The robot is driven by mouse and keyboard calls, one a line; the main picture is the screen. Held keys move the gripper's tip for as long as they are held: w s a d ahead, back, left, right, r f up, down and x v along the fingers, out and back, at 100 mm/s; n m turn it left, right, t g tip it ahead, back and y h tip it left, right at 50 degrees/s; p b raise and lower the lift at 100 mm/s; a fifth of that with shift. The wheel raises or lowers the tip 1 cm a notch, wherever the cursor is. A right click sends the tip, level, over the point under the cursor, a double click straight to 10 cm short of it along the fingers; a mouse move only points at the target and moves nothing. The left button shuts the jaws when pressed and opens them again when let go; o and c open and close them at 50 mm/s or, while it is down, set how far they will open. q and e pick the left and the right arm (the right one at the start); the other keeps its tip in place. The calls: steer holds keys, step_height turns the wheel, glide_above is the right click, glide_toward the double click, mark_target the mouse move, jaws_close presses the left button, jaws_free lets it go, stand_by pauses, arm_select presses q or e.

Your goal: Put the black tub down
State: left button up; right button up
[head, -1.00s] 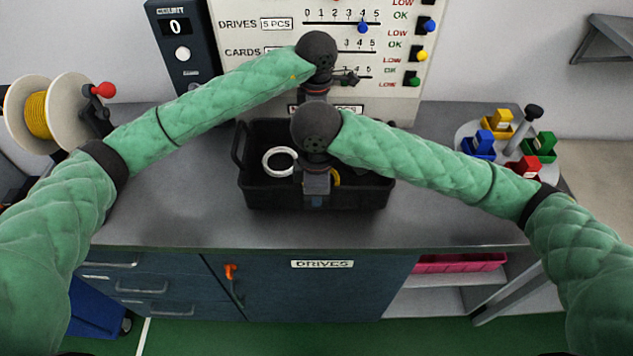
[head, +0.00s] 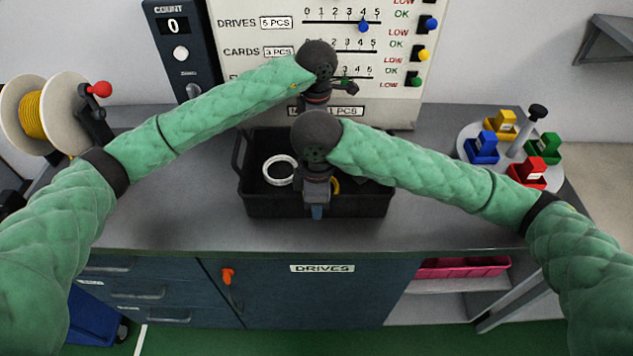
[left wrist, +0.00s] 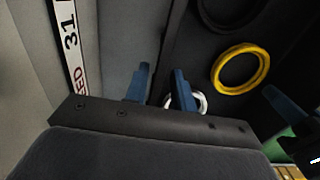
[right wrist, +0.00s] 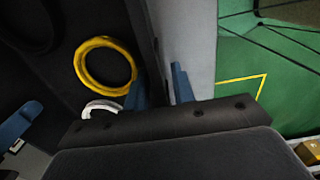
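The black tub (head: 262,205) is upright over the middle of the grey counter (head: 190,205); I cannot tell whether its base touches it. A white ring (head: 270,178) and a yellow ring (right wrist: 80,64) lie inside it. My right gripper (head: 317,210) is at the tub's near wall, its blue fingers on either side of the wall and close together in the right wrist view (right wrist: 159,90). My left gripper (left wrist: 159,88) is at the far wall, its narrowly spaced fingers straddling it in the left wrist view. In the head view my right arm partly hides the tub's inside.
A panel with sliders (head: 290,40) stands behind the tub, close to its far side. A yellow cable reel (head: 58,112) is at the left. A round carousel (head: 470,160) with coloured bins is at the right. Counter is clear on both sides of the tub.

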arm_select(q)
steer(key=shift+r, duration=0.1)
arm_select(e)
steer(key=shift+r, duration=0.45)
arm_select(q)
step_height(320, 180, up, 12)
arm_select(e)
step_height(320, 180, up, 11)
steer(key=shift+r, duration=0.1)
stand_by(0.4)
stand_by(0.4)
